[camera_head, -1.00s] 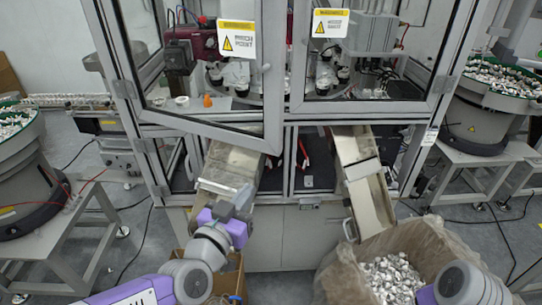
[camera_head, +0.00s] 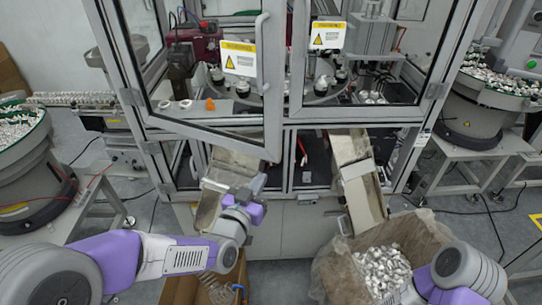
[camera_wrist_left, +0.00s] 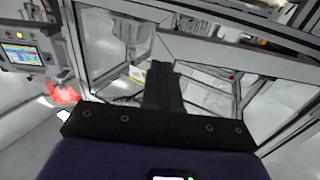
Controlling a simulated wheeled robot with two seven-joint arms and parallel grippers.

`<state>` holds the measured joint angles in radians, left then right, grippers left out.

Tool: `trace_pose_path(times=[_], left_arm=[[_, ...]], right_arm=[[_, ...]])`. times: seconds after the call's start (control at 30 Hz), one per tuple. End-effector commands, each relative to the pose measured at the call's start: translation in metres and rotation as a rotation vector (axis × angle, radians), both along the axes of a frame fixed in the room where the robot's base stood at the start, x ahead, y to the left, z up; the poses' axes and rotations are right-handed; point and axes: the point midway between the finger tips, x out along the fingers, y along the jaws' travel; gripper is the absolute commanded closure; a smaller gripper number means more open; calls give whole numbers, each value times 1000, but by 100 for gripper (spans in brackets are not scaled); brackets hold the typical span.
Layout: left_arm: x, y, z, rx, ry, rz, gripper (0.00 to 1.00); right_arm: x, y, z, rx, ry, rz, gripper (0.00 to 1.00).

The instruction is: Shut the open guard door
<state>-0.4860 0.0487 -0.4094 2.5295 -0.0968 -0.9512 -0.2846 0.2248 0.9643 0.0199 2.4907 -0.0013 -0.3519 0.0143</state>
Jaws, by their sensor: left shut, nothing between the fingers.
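The open guard door (camera_head: 205,133) is the left framed glass door of the machine, with a yellow warning label on it. It is swung outward from its left side, its free edge standing out in front of the closed right guard door (camera_head: 360,113). My left gripper (camera_head: 259,183) is below the door's lower free corner and looks apart from it. In the left wrist view the dark fingers of my left gripper (camera_wrist_left: 164,72) are together and empty, with machine frames and glass beyond. My right arm shows at the lower right, but its gripper is out of view.
Two metal chutes, left (camera_head: 210,205) and right (camera_head: 360,190), slope out below the doors. A lined box of small parts (camera_head: 335,265) stands at the lower right, another box (camera_head: 180,290) below my left arm. Bowl feeders flank the machine.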

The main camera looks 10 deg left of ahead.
Motion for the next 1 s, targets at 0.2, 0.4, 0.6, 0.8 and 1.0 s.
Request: trace_pose_path(times=[0.2,0.4,0.6,0.8,1.0], left_arm=[[5,-1,3,-1,6,-7,100],[19,-6,1,-7,2,-18,100],[49,-12,-1,-9,4,-18,100],[66,-14,-1,-9,4,-17,100],[71,-15,-1,-11,2,-17,100]], right_arm=[[0,0,32,0,0,0,57],[0,0,47,0,-1,0,57],[0,0,54,0,0,0,57],[0,0,59,0,0,0,57],[0,0,60,0,0,0,57]])
